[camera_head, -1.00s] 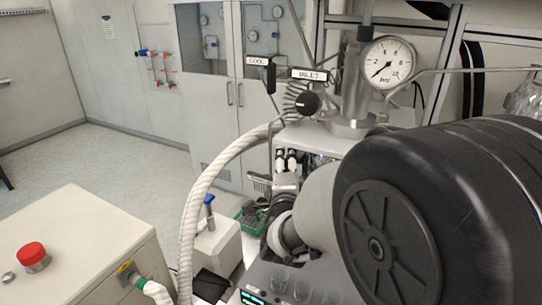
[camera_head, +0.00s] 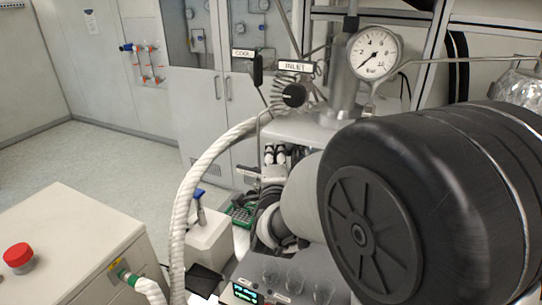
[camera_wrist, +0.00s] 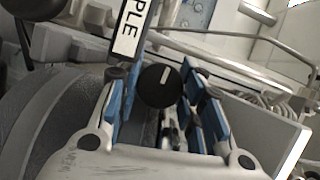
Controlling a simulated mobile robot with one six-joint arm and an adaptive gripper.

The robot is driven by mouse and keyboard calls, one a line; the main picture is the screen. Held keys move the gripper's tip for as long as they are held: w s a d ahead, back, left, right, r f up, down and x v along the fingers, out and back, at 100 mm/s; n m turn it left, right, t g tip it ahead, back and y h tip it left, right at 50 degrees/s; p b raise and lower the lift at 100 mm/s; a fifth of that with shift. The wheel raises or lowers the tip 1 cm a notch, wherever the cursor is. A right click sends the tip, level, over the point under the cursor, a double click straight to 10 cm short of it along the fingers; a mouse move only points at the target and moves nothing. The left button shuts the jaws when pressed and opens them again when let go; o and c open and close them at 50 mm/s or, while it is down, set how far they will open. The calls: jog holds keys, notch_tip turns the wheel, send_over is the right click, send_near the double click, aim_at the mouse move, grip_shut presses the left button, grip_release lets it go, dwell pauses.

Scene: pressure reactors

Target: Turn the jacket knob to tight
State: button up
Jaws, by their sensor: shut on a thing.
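In the wrist view my gripper (camera_wrist: 160,104) has its blue-padded fingers on either side of a round black knob (camera_wrist: 160,86). It is shut on this knob. The knob has a white pointer mark, which points up and slightly right in the picture. A white label ending in "PLE" (camera_wrist: 131,28) stands just above and left of the knob. I see no label with the word jacket, and no tight mark can be read. In the head view I cannot make out the gripper fingers or the held knob.
In the head view, a black knob (camera_head: 294,95) sits under the INLET label (camera_head: 296,67), beside the COOL label (camera_head: 243,54). A pressure gauge (camera_head: 373,52) stands to the right. A white hose (camera_head: 180,215) curves past the bench. A red button (camera_head: 18,255) tops the cabinet at left.

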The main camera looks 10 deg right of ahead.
jog(key=b, duration=0.3)
jog(key=shift+f+m+t, duration=0.25)
jog(key=shift+m+t, duration=0.05)
jog(key=shift+m, duration=0.1)
jog(key=m+b, duration=0.1)
jog(key=b, duration=0.4)
jog(key=shift+m+b, duration=0.35)
jog(key=shift+m, duration=0.05)
jog(key=m+t+b, duration=0.1)
jog(key=b, duration=0.3)
jog(key=shift+r+m+b, duration=0.1)
jog(key=shift+m+b, duration=0.2)
jog(key=shift+b, duration=0.35)
jog(key=shift+r, duration=0.2)
jog(key=o, duration=1.1)
jog(key=shift+s, duration=0.1)
